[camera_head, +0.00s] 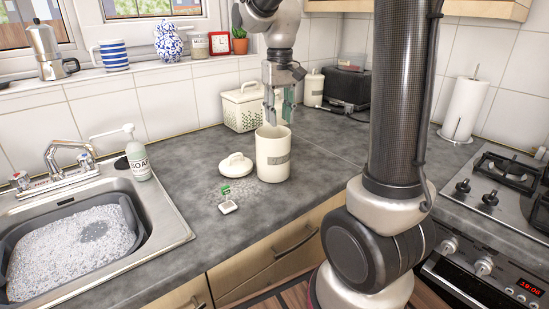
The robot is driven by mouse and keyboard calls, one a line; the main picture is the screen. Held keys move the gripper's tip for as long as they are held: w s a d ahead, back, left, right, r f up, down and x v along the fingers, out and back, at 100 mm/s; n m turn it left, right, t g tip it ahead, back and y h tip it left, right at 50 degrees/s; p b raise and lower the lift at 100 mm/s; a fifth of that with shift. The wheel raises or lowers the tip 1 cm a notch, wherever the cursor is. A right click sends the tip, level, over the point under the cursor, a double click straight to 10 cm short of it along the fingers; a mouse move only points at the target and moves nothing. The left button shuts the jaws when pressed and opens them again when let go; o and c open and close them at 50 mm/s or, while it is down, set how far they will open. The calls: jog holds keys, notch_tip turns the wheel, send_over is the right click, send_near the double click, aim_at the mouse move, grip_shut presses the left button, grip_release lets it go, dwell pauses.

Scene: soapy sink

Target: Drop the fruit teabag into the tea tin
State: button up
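The tea tin (273,160) is a cream cylinder with a grey label, standing upright and open on the counter. Its knobbed cream lid (236,165) lies on the counter to its left. A white square teabag (228,207) with a green tag (225,190) lies in front of the lid; I cannot tell whether it is the fruit one. My gripper (279,118) points down over the tin's mouth, its fingers apart with a gap between them. No teabag shows between them at this size. The tin's inside is hidden.
A cream lidded basket (243,108) stands behind the tin. A soap bottle (138,160) and a sink basin (121,205) of suds are at left. My arm blocks part of the counter at right. A hob (497,190) and paper towel roll (465,108) stand further right.

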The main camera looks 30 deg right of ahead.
notch_tip(320, 180, up, 12)
dwell(0.5)
jog(key=s+f+t, duration=0.1)
jog(key=s+f, duration=0.2)
jog(key=s, duration=0.4)
jog(key=s+d+f+t, duration=0.1)
jog(key=s+f+t, duration=0.1)
jog(key=s, duration=0.4)
jog(key=s+f+t, duration=0.1)
jog(key=s+f, duration=0.4)
jog(key=s, duration=0.2)
jog(key=shift+s+d+n, duration=0.2)
jog(key=shift+s+n, duration=0.1)
jog(key=shift+n, duration=0.1)
